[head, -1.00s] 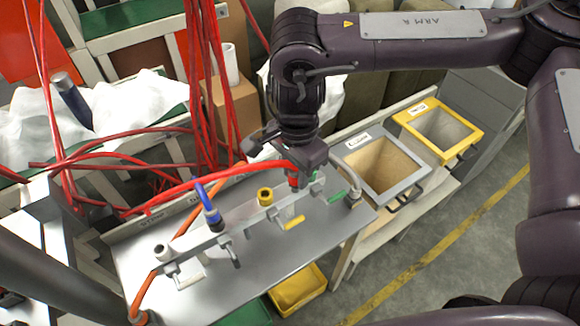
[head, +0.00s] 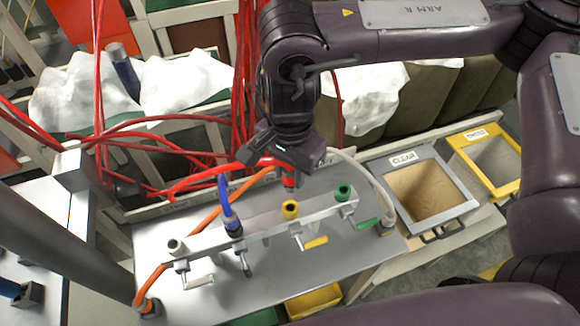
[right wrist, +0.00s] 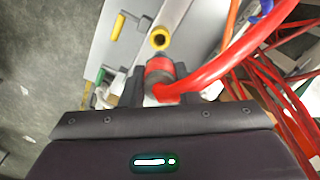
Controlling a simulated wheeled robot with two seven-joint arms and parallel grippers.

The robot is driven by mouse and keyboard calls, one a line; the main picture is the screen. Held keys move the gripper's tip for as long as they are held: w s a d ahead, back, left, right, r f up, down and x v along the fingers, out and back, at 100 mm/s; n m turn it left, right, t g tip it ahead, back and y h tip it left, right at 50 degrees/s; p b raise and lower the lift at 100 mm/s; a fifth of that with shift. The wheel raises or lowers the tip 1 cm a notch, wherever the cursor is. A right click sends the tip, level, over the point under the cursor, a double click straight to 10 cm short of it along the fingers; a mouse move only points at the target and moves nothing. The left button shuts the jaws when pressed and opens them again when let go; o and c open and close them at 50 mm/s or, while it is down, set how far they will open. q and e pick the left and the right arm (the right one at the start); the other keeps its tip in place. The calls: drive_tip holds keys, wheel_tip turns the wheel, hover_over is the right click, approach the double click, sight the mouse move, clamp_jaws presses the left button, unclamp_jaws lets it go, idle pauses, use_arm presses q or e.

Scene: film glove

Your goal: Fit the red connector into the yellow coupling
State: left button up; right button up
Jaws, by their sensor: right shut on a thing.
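The yellow coupling (head: 290,209) stands upright on the pale rail, its round opening facing up, between the blue-hosed coupling and the green one. My right gripper (head: 288,174) is shut on the red connector (head: 289,183), which trails a thick red hose. In the head view the connector appears just above and behind the yellow coupling. In the right wrist view the red connector (right wrist: 159,72) sits between the two dark fingers (right wrist: 159,82), and the open mouth of the yellow coupling (right wrist: 160,39) lies just beyond it, apparently apart. My left gripper is not in view.
A green coupling (head: 343,192) stands to the right on the rail (head: 265,222), a blue-hosed one (head: 232,225) and a white one (head: 176,247) to the left. Red hoses hang behind. Grey (head: 450,211) and yellow-rimmed (head: 512,188) bins stand at the right.

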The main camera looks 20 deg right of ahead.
sight(290, 187)
drive_tip(key=shift+f+b, duration=2.05)
drive_tip(key=shift+f, duration=0.85)
drive_tip(key=shift+f+b, duration=1.1)
drive_tip(key=shift+f, duration=0.55)
drive_tip(key=o, duration=1)
drive_tip(key=shift+r, duration=3.9)
